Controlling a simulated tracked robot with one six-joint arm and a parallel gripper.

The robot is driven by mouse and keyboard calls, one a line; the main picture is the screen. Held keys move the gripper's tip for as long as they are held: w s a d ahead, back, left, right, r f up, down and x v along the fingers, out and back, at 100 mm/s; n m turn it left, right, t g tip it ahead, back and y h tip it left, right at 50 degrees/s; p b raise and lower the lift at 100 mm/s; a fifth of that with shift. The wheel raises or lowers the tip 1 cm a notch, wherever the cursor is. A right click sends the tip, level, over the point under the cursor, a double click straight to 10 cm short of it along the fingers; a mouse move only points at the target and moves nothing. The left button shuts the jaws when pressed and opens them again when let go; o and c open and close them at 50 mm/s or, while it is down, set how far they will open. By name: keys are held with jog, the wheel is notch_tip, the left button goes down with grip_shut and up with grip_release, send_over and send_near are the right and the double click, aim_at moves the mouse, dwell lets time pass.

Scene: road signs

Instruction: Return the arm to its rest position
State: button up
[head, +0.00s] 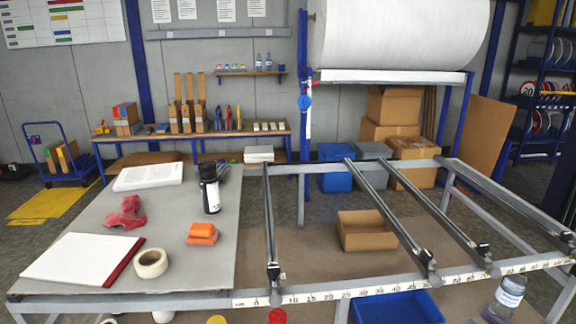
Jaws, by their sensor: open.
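Neither my arm nor my gripper shows in the head view, so its pose and jaws cannot be seen. The grey-topped table (90,217) stands in front on the left. Its top holds a white board with a red edge (80,259), a tape roll (151,263), orange blocks (202,233), a red crumpled item (125,213), a dark bottle with a white label (210,190) and a white stack (148,177).
A metal frame with rails (388,217) and a ruler strip (340,293) spans the right. An open cardboard box (366,231) lies beneath it. A blue bin (398,308) and a clear bottle (507,297) are at the front. A large white roll (400,35) hangs behind.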

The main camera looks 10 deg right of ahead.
jog(key=s+d+f+m+g+h, duration=0.5)
jog(key=d+f+g+h, duration=0.3)
jog(key=d+f+h, duration=0.4)
jog(key=a+r+n+g+y, duration=0.1)
jog(key=a+r+y, duration=0.1)
jog(key=a+r, duration=0.7)
jog(key=s+a+r+n+g+y, duration=0.1)
jog(key=a+r, duration=0.8)
jog(key=a, duration=1.6)
jog(key=s+a+r+n+g+y, duration=0.1)
jog(key=a+r+y, duration=0.3)
jog(key=a+r, duration=0.5)
jog(key=a, duration=0.9)
jog(key=shift+s+r+g, duration=0.2)
jog(key=shift+r+g, duration=0.1)
jog(key=shift+d, duration=0.1)
